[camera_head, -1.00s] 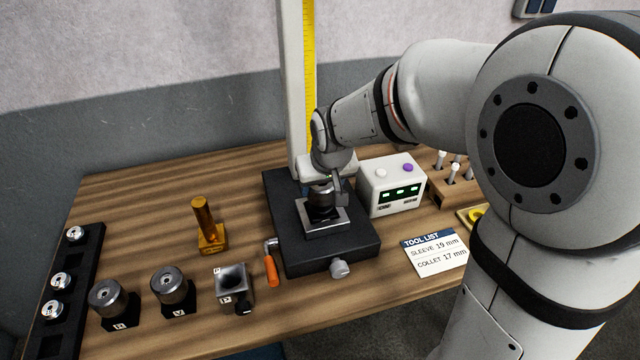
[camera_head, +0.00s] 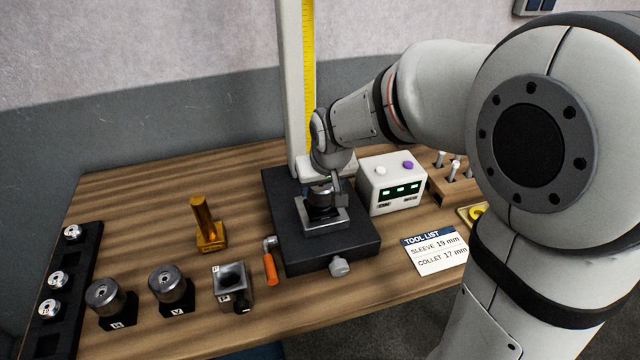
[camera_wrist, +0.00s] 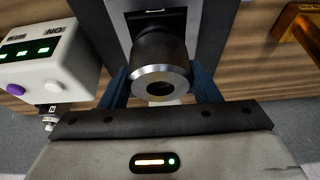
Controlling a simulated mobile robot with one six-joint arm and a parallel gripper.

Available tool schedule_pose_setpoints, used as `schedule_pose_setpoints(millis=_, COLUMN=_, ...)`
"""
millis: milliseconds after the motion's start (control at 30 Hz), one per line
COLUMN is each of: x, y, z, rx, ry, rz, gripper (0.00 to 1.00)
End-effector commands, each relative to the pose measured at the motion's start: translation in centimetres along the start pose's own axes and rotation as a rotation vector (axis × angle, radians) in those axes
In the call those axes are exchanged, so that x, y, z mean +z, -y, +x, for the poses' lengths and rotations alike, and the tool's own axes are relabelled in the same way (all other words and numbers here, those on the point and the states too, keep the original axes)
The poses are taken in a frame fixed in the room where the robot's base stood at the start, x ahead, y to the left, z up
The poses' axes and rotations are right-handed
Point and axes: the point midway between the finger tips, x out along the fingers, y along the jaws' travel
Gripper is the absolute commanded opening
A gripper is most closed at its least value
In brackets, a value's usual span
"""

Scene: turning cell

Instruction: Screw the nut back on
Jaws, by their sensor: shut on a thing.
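My gripper (camera_head: 323,200) is over the dark machine base (camera_head: 352,247) at the middle of the table. In the wrist view its two blue fingers (camera_wrist: 162,88) stand on either side of a dark round nut (camera_wrist: 160,48) with a bright metal ring and a dark hole, and are shut on it. The nut sits over the square metal block (camera_head: 312,228) on the base. The arm hides part of the nut in the head view, and its thread cannot be seen.
A white control box (camera_head: 392,184) with green displays stands close to the right of the gripper. An orange-handled tool (camera_head: 270,270), a brass stand (camera_head: 209,236) and several metal pieces on dark blocks stand to the left. The tool list card (camera_head: 434,250) lies front right.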

Motion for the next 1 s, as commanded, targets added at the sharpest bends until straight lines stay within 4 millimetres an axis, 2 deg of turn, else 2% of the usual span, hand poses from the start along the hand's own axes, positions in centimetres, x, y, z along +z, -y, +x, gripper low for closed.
schedule_pose_setpoints(millis=133, x=0.1, y=0.0, z=0.2, rx=0.0, ry=-0.001, rz=0.0, gripper=0.3)
schedule_pose_setpoints(millis=167, x=0.1, y=0.0, z=0.2, rx=0.0, ry=-0.001, rz=0.0, gripper=0.58)
schedule_pose_setpoints(millis=467, x=0.1, y=0.0, z=0.1, rx=0.0, ry=0.0, rz=-0.001, gripper=0.81)
schedule_pose_setpoints(millis=767, x=0.0, y=0.1, z=-0.3, rx=0.0, ry=-0.003, rz=-0.001, gripper=0.81)
schedule_pose_setpoints(millis=1000, x=0.0, y=0.1, z=-4.1, rx=-0.001, ry=-0.006, rz=-0.001, gripper=0.81)
